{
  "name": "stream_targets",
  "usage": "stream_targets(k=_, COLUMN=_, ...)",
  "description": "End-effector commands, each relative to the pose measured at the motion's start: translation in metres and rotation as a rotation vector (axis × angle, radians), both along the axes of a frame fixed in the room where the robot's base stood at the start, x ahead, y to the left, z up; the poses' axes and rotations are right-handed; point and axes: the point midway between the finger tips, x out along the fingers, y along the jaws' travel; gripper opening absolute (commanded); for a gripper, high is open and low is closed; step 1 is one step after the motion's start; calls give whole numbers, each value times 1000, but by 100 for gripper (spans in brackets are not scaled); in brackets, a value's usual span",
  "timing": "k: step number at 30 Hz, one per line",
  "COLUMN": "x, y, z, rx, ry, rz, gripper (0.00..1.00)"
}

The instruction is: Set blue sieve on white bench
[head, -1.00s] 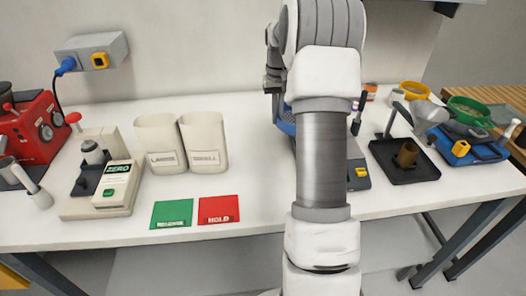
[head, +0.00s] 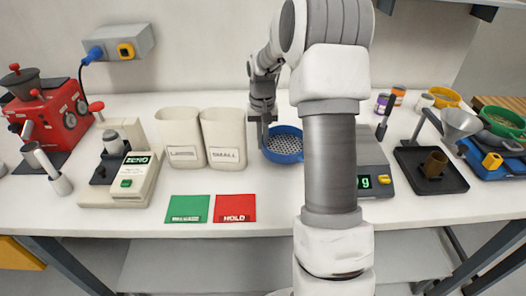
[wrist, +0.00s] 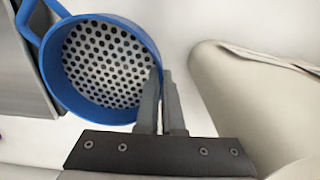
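The blue sieve (head: 284,156) has a round blue rim, a perforated metal mesh and a handle. It is just right of the two beige cups, at or just above the white bench (head: 130,220); I cannot tell whether it touches. My gripper (head: 262,122) is at the sieve's left side, pointing down. In the wrist view the sieve (wrist: 62,85) looks level. The fingers of my gripper (wrist: 162,78) are close together, one inside and one outside the rim, shut on it. My arm hides part of the sieve's right side in the head view.
Two beige cups (head: 222,140) stand close to the left. Green (head: 187,208) and red (head: 235,208) mats lie in front. A grey scale (head: 375,165) is to the right, partly behind my arm. A black tray (head: 455,178) stands farther right. Bench space in front of the sieve is clear.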

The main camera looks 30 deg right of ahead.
Motion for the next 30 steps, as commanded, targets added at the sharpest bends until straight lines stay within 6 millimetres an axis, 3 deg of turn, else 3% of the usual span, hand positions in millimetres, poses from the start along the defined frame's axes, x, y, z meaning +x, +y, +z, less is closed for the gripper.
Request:
stream_targets(k=9, x=-1, y=0, z=-39, rx=1, ry=3, rz=0, gripper=0)
stream_targets(k=19, x=0, y=0, z=-42, rx=0, ry=1, rz=0, gripper=0)
stream_targets(k=24, x=0, y=0, z=-42, rx=0, ry=1, rz=-1, gripper=31)
stream_targets(k=30, x=0, y=0, z=-41, rx=1, ry=2, rz=-1, gripper=34)
